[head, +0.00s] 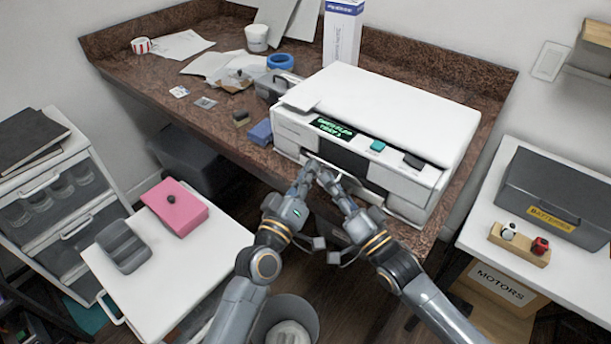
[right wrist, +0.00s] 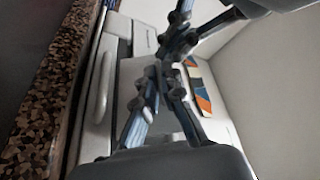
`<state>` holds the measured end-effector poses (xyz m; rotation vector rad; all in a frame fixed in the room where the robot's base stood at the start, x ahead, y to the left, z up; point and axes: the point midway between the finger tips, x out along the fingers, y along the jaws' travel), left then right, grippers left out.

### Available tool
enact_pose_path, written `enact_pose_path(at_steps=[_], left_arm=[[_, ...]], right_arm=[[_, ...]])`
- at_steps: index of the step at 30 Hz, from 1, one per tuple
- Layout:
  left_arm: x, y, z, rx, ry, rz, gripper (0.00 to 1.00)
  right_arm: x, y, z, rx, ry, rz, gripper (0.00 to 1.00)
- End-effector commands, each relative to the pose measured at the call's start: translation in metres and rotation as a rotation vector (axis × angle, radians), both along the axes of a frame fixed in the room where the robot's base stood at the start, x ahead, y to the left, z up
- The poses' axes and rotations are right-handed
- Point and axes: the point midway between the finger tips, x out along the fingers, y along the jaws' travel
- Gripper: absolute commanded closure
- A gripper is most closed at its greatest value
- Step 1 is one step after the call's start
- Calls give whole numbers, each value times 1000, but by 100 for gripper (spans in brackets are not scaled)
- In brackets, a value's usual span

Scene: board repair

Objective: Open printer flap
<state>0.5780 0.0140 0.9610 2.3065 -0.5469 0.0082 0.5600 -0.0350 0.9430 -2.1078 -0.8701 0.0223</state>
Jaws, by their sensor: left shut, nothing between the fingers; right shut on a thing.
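The white printer (head: 400,108) stands on the brown counter, its lit green display facing me. Its front has a dark recess (head: 346,161), with the light edge of the flap (head: 368,185) below it. Both my grippers are at this front, close together. My left gripper (head: 311,166) is shut and empty. My right gripper (head: 325,178) is shut on the flap at its left part; the fingers hide the contact. In the right wrist view its fingers (right wrist: 160,82) are close together before the white printer front (right wrist: 128,70), and other fingers (right wrist: 182,35) cross above.
The counter (head: 185,85) has a blue tape roll (head: 280,62), a blue block (head: 260,133) and papers left of the printer. A white drawer unit with a pink box (head: 180,210) is at left. A side table with a grey case (head: 555,195) is at right. A bin (head: 288,315) stands below.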

Motion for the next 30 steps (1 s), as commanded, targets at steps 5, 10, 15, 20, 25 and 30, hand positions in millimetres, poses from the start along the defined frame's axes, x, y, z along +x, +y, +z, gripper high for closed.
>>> enact_pose_path(at_steps=[5,10,15,20,25,30], left_arm=[[0,0,-1,1,1,0,100],[-6,-3,-13,3,3,-2,100],[-7,-5,-15,2,8,-6,100],[-7,-6,-16,4,12,-8,100],[-8,-6,-16,4,13,-9,100],[-7,-7,-14,3,12,-9,100]], right_arm=[[1,-1,0,-2,0,-2,100],[1,-1,0,-2,0,-2,100],[1,-1,1,0,-3,-1,100],[1,0,2,1,-4,-1,70],[0,0,1,0,-2,0,70],[0,0,2,5,6,-1,70]])
